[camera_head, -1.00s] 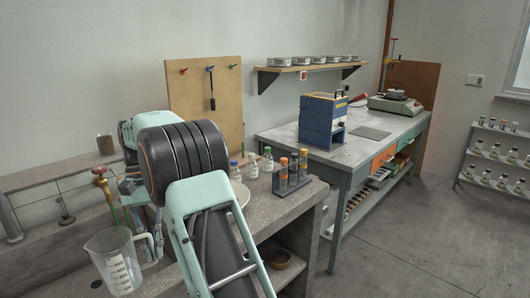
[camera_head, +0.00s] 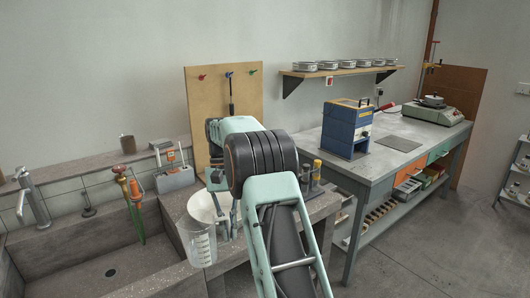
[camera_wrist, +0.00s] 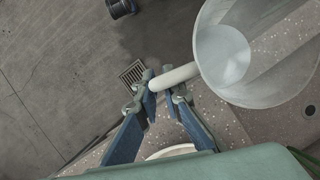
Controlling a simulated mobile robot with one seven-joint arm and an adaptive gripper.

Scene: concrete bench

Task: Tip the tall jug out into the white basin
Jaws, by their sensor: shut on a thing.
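The tall jug (camera_head: 203,244) is clear, with printed graduation marks, and stands roughly upright in the air in the head view. The wrist view looks into the open jug (camera_wrist: 265,85). A paler disc shows inside; I cannot tell whether it is liquid or the base. My gripper (camera_wrist: 162,90) is shut on the jug's pale handle; it also shows in the head view (camera_head: 224,218), partly hidden. The white basin (camera_head: 203,203) is on the bench just behind the jug, partly covered by jug and arm. Its white rim (camera_wrist: 170,152) shows low in the wrist view.
A concrete sink with a drain (camera_head: 111,272) is at the left, with a tap (camera_head: 32,197) and green and orange tools (camera_head: 130,200) behind it. A rack of bottles (camera_head: 312,178) stands right of my arm. A caddy (camera_head: 174,172) sits behind the basin.

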